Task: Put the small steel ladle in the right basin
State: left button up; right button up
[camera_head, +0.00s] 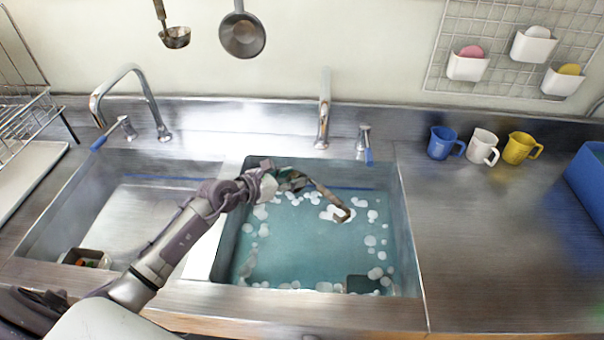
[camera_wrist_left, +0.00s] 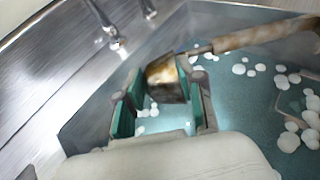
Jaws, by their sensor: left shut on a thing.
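The right basin (camera_head: 404,235) holds teal water with patches of white foam. My left gripper (camera_head: 290,180) is over the back left part of this basin. It is shut on the small steel ladle, whose brownish handle (camera_head: 330,197) slants down to the right with a bent end over the water. In the left wrist view the ladle's metal bowl (camera_wrist_left: 165,78) sits between the green-padded fingers of my left gripper (camera_wrist_left: 160,108), and its handle runs off to the upper right. I cannot tell whether the handle end touches the water. My right gripper is out of view.
The left basin (camera_head: 60,210) has a small box (camera_head: 84,258) at its front. Two faucets (camera_head: 323,110) stand behind the basins. Three mugs (camera_head: 482,147) and a blue bin (camera_head: 590,185) stand on the right counter, otherwise clear. Another ladle (camera_head: 176,38) and a pan-like utensil (camera_head: 242,35) hang behind.

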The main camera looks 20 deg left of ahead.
pick_arm(q)
jog(key=shift+s+a, duration=0.1)
jog(key=shift+a, duration=0.25)
jog(key=shift+f, duration=0.25)
notch_tip(320, 180, down, 6)
jog(key=b, duration=0.6)
jog(key=shift+r, duration=0.25)
jog(key=o, duration=1.3)
jog(key=shift+c, duration=0.2)
jog(key=v, duration=1.2)
